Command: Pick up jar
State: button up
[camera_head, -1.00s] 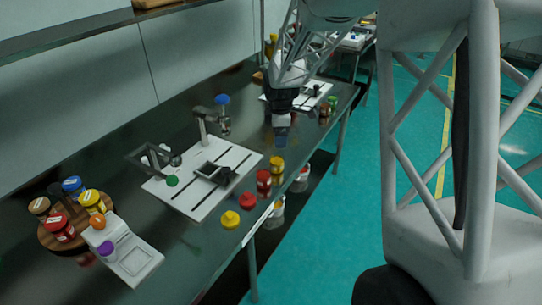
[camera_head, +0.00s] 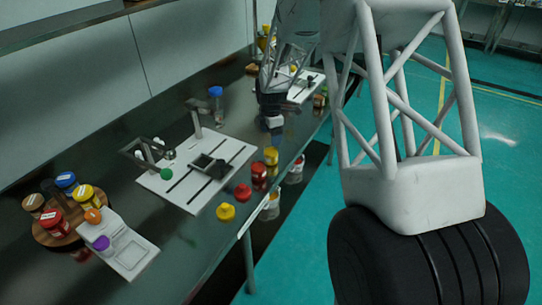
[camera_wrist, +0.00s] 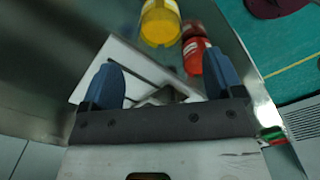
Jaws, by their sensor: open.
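Two open jars stand at the table's right edge: a yellow jar (camera_head: 271,156) and, nearer the camera, a red jar (camera_head: 259,173). In the wrist view, the yellow jar (camera_wrist: 160,24) and red jar (camera_wrist: 196,56) appear near the top, beyond the fingertips. My gripper (camera_head: 273,124) points down behind the yellow jar. Its blue fingers (camera_wrist: 163,80) are spread wide with no jar between them. A blue-lidded jar (camera_head: 216,103) stands farther back on the table. The task does not say which jar is meant.
A white device plate (camera_head: 182,201) with posts and a dark square frame is left of the jars. A red lid (camera_head: 243,192) and yellow lid (camera_head: 226,211) lie in front. A round wooden tray (camera_head: 44,235) holds several jars beside a white scale (camera_head: 130,257).

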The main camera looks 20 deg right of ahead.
aim_at(271, 154)
jog(key=shift+f, duration=1.2)
jog(key=shift+a+f, duration=0.1)
jog(key=shift+f, duration=2.5)
jog(key=c, duration=1)
jog(key=shift+r, duration=0.15)
